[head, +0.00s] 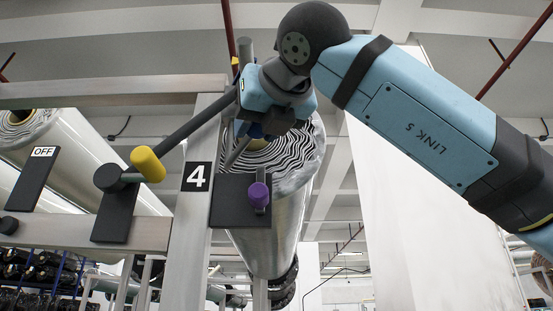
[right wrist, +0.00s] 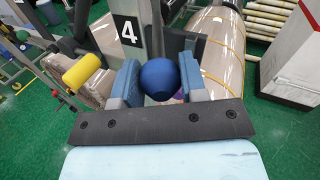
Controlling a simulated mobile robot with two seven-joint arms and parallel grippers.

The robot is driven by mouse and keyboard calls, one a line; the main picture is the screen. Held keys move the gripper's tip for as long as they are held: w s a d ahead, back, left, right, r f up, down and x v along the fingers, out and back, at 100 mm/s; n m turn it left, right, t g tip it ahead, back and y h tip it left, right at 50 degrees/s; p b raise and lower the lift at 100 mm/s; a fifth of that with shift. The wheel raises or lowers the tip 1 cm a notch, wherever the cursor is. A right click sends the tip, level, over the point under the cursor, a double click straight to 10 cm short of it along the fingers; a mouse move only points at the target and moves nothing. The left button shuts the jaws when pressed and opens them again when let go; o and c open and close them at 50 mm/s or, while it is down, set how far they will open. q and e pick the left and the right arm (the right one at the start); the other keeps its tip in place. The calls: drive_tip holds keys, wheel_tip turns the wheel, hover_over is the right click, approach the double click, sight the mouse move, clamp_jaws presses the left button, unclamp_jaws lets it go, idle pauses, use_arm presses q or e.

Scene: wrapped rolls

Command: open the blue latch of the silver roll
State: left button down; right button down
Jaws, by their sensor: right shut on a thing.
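The silver roll (head: 279,215) hangs at the middle of the head view, with a striped black and white end face beside the post marked 4. My right gripper (head: 262,122) is at the upper part of this end face. In the right wrist view the round blue latch knob (right wrist: 160,78) sits between the two fingers of my right gripper, which is shut on it. In the head view the knob is mostly hidden by the gripper. My left gripper does not show in either view.
A yellow handle (head: 148,164) on a dark lever is left of the post. A purple knob (head: 259,195) on a black plate (head: 230,202) is just below my right gripper. Another roll (head: 75,165) is at the left, near an OFF plate (head: 35,178).

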drive_tip(key=shift+s+a+f, duration=0.1)
drive_tip(key=shift+s+a, duration=0.1)
drive_tip(key=shift+a, duration=0.35)
drive_tip(key=shift+s+a, duration=0.2)
drive_tip(key=shift+a, duration=0.3)
drive_tip(key=c, duration=0.8)
unclamp_jaws()
drive_tip(key=shift+o, duration=0.6)
drive_tip(key=shift+s+a, duration=0.1)
drive_tip(key=shift+a, duration=0.05)
drive_tip(key=b+v, duration=0.2)
drive_tip(key=v, duration=1.1)
drive_tip(key=shift+s+d, duration=0.3)
